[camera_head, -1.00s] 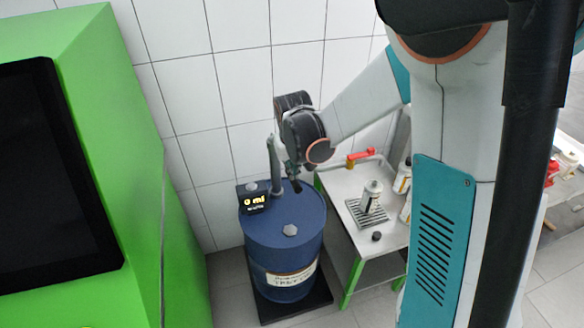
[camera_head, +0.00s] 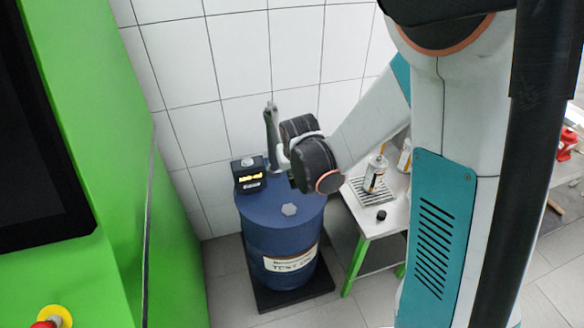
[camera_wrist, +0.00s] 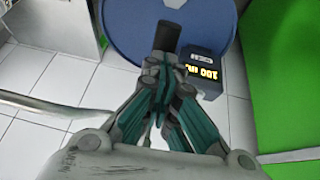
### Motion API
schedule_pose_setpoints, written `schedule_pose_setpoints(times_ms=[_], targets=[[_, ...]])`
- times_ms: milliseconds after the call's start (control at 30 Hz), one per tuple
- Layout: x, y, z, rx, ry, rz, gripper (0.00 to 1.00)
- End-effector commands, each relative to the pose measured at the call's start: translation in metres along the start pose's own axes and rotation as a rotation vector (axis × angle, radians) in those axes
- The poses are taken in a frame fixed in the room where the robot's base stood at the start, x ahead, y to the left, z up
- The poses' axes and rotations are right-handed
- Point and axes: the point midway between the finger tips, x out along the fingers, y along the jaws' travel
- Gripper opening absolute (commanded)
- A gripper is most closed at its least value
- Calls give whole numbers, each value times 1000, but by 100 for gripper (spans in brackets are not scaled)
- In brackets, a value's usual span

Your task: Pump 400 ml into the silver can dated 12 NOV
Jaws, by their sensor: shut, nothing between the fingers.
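A blue drum (camera_head: 275,235) stands on a black base, with a grey upright pump part (camera_head: 271,135) on top. The counter box (camera_head: 249,177) at its rim is blurred in the head view; in the wrist view the counter (camera_wrist: 203,72) seems to read 100 ml. My gripper (camera_wrist: 162,72) is shut and empty over the drum, by a dark grip-like piece (camera_wrist: 168,36).
Another can (camera_head: 404,157) stands behind on the small table (camera_head: 360,222), partly hidden by my arm. A black cap (camera_head: 381,215) lies at the table's front. A green cabinet (camera_head: 165,240) fills the left side. Tiled wall stands behind.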

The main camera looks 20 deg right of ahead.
Motion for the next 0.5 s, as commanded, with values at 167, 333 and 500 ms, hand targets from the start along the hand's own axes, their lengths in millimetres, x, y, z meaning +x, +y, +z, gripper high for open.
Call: schedule_pose_setpoints(times_ms=[167, 333, 500], targets=[[13, -1, 4, 0, -1, 0, 0], [15, -1, 4, 0, -1, 0, 0], [16, -1, 5, 0, -3, 0, 0]])
